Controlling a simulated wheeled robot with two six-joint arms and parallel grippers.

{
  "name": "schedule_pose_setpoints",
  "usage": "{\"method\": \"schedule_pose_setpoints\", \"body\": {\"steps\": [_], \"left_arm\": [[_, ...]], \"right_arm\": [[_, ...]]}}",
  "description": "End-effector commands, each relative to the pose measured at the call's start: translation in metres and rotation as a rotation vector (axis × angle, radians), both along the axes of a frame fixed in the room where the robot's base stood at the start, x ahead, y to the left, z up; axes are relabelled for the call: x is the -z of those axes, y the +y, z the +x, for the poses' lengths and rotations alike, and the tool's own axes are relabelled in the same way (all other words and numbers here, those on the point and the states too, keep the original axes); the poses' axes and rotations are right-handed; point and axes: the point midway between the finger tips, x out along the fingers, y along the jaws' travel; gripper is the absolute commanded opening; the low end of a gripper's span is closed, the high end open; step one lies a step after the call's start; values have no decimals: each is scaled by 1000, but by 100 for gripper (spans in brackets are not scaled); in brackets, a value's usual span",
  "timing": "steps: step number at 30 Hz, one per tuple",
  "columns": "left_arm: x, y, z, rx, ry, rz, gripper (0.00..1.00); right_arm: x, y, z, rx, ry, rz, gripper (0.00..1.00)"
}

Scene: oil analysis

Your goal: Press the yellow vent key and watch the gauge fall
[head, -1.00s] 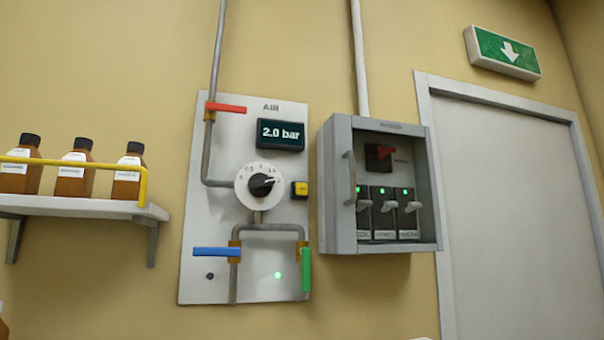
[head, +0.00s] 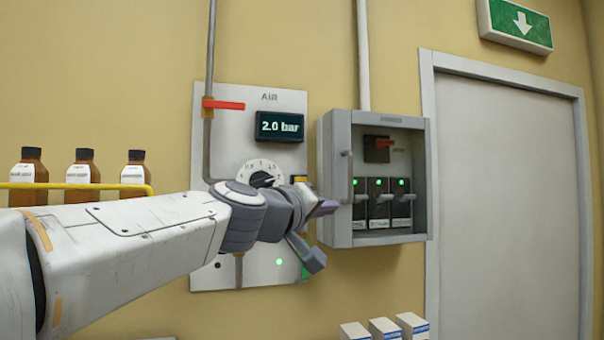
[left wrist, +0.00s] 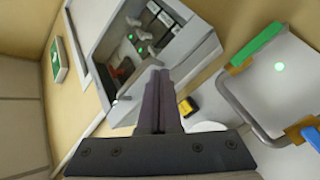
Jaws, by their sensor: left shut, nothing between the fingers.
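The gauge (head: 279,127) reads 2.0 bar. My left gripper (head: 330,207) is shut and empty, in front of the panel's right edge. In the left wrist view its closed fingers (left wrist: 159,85) are apart from the key in the picture; I cannot tell their distance from the wall. My right gripper is not in view.
A grey switch box (head: 338,190) hangs right of the panel. The red lever (head: 224,105) is at the upper left. The green lever (left wrist: 257,45) and blue lever (left wrist: 312,132) are on the lower panel. White boxes (head: 384,329) are below; brown bottles (head: 83,172) stand at left.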

Motion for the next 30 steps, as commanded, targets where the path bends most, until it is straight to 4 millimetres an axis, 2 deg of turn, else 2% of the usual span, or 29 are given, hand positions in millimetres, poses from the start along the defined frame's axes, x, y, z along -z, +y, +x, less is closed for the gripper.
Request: {"method": "schedule_pose_setpoints", "body": {"steps": [1,3,7,21,26,30], "left_arm": [[-19,6,4,-20,-17,-22,0],[-33,12,7,-38,-34,-46,0],[-47,20,10,-62,-52,-74,0],[-49,24,13,-67,-55,-78,0],[-48,27,26,-67,-52,-79,0],[-48,33,45,-67,-52,-78,0]], "right_arm": [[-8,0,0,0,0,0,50],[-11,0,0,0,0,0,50],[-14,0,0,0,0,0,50],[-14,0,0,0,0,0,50],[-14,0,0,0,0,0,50],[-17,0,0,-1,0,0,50]]}}
